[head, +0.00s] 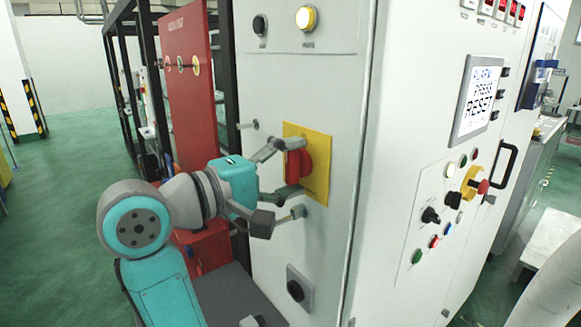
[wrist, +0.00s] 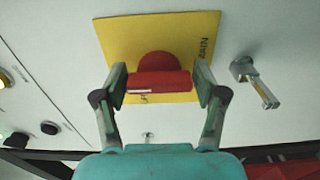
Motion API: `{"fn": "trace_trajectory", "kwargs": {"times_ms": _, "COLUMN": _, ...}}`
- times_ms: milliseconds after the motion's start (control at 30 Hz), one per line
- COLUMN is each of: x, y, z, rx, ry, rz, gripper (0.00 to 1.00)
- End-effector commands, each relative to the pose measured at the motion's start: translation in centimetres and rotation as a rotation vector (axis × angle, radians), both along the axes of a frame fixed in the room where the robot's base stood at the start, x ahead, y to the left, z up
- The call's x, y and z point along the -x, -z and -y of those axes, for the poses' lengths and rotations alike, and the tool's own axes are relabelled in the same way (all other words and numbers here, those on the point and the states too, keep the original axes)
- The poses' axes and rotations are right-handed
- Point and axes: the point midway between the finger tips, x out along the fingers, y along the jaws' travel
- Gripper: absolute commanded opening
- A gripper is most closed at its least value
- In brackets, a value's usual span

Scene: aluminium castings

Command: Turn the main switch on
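The main switch is a red rotary handle (wrist: 158,82) on a yellow plate (wrist: 120,38). The plate is fixed to the grey cabinet's side; the handle also shows in the head view (head: 296,163). In the wrist view, the handle's bar lies crosswise between my fingers. My gripper (wrist: 160,82) has its fingers spread around the bar, one at each end. The fingertips are very close to the bar's ends; I cannot tell whether they press on it. In the head view, my gripper (head: 287,167) has one finger above the handle and one below.
A metal latch (wrist: 255,82) sticks out right of the plate in the wrist view. A black knob (head: 295,290) is below the switch; a lit button (head: 306,18) is above. A screen (head: 478,98) on the cabinet's other face reads "ALARM PRESS RESET". A red panel (head: 188,85) stands left.

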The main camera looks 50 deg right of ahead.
Motion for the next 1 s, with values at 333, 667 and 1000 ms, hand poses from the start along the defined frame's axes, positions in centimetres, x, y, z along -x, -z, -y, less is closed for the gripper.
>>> {"fn": "trace_trajectory", "kwargs": {"times_ms": 333, "x": 0.0, "y": -0.1, "z": 0.0, "rx": 0.002, "ry": -0.001, "rz": -0.002, "gripper": 0.92}}
{"fn": "trace_trajectory", "kwargs": {"times_ms": 667, "x": -1.0, "y": -0.1, "z": -3.1, "rx": 0.001, "ry": -0.005, "rz": -0.001, "gripper": 0.92}}
{"fn": "trace_trajectory", "kwargs": {"times_ms": 1000, "x": -2.7, "y": -0.1, "z": -9.3, "rx": 0.001, "ry": -0.003, "rz": -0.002, "gripper": 0.92}}
